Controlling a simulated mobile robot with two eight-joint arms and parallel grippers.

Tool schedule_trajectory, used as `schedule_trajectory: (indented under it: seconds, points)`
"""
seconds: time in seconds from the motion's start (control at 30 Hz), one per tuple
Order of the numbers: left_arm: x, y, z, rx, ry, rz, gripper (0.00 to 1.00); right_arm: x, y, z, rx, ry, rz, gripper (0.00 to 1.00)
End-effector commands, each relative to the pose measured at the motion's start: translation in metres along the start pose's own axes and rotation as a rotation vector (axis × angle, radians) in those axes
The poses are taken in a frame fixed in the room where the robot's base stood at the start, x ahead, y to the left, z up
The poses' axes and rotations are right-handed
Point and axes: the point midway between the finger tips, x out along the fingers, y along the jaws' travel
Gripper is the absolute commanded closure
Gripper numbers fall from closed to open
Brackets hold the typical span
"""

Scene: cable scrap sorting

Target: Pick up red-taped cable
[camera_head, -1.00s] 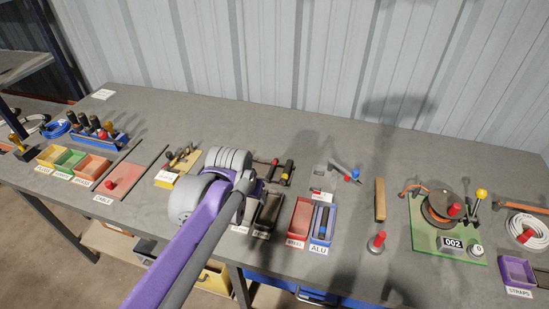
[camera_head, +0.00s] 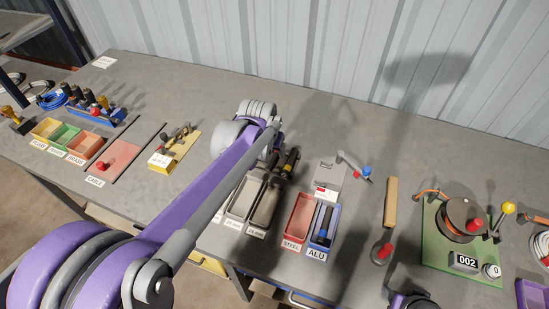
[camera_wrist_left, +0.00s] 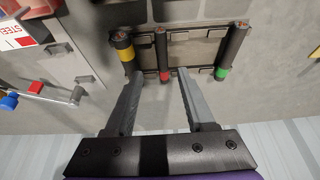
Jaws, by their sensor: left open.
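The red-taped cable (camera_wrist_left: 161,50) is short and dark with a red band near its lower end. It lies on a dark rack (camera_wrist_left: 190,36) in the left wrist view, between a yellow-taped cable (camera_wrist_left: 124,50) and a green-taped cable (camera_wrist_left: 231,50). My left gripper (camera_wrist_left: 160,74) is open, with one fingertip on each side of the red band in the picture. I cannot tell if the fingers are down at the cable's height. In the head view the arm hides the red-taped cable, and the yellow-taped one (camera_head: 291,162) shows beside the wrist.
Close by stand a red STEEL bin (camera_head: 287,238), a blue ALU bin (camera_head: 313,245) and a grey device with a lever (camera_head: 330,178). A green board with a reel (camera_head: 432,245) is at the right. The bench (camera_head: 345,120) is clear behind the rack.

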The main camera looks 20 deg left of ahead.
Motion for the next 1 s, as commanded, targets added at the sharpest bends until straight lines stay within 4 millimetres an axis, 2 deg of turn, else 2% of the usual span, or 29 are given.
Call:
schedule_trajectory:
  seconds: [0.2, 0.3, 0.57, 0.67, 0.8, 0.9, 1.0]
  points:
    - [0.033, -0.005, 0.001, 0.001, 0.0, 0.0, 0.45, 0.001, 0.0, 0.001, 0.0, 0.0, 0.0, 0.5]
    - [0.043, -0.005, 0.001, 0.0, 0.0, 0.0, 0.45, 0.001, 0.0, 0.001, 0.0, -0.001, 0.0, 0.5]
    - [0.046, -0.005, 0.001, 0.0, 0.0, 0.0, 0.45, 0.001, 0.0, 0.001, 0.0, -0.001, 0.0, 0.5]
    - [0.046, -0.005, 0.001, 0.0, 0.0, 0.0, 0.59, 0.001, 0.0, 0.001, 0.0, -0.001, 0.0, 0.5]
    - [0.046, -0.005, 0.001, 0.0, 0.0, 0.0, 0.85, 0.001, 0.0, 0.001, 0.0, -0.001, 0.0, 0.5]
    - [0.045, -0.005, 0.001, 0.0, 0.0, 0.0, 1.0, 0.001, 0.0, 0.001, 0.0, -0.001, 0.0, 0.5]
    - [0.045, -0.005, 0.001, 0.0, 0.0, 0.0, 1.0, 0.001, 0.0, 0.001, 0.0, -0.001, 0.0, 0.5]
